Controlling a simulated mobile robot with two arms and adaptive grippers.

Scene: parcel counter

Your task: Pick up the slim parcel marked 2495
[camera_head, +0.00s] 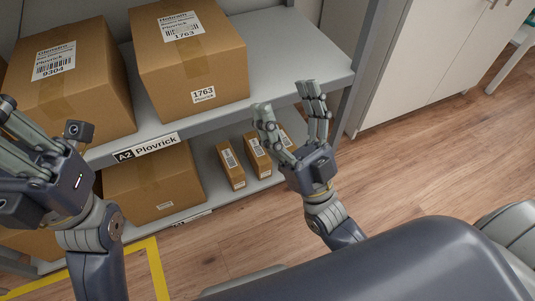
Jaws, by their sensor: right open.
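Several slim brown parcels stand side by side on the lower shelf: a left one (231,167), a middle one (257,156) and a right one (286,136). Their labels are too small to read, so I cannot tell which is marked 2495. My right gripper (287,98) is open and empty, with its fingers spread and pointing up the picture. It is nearer the camera and partly covers the right slim parcel. My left gripper (45,118) is at the left edge, partly cut off, with its fingers apart and nothing seen between them.
The upper shelf (285,50) holds large boxes, one marked 9304 (70,85) and one marked 1763 (188,65); its right part is bare. A large box (150,185) stands below the A2 Plovrick label (146,147). A shelf post (365,60) and white cabinet (425,45) stand right.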

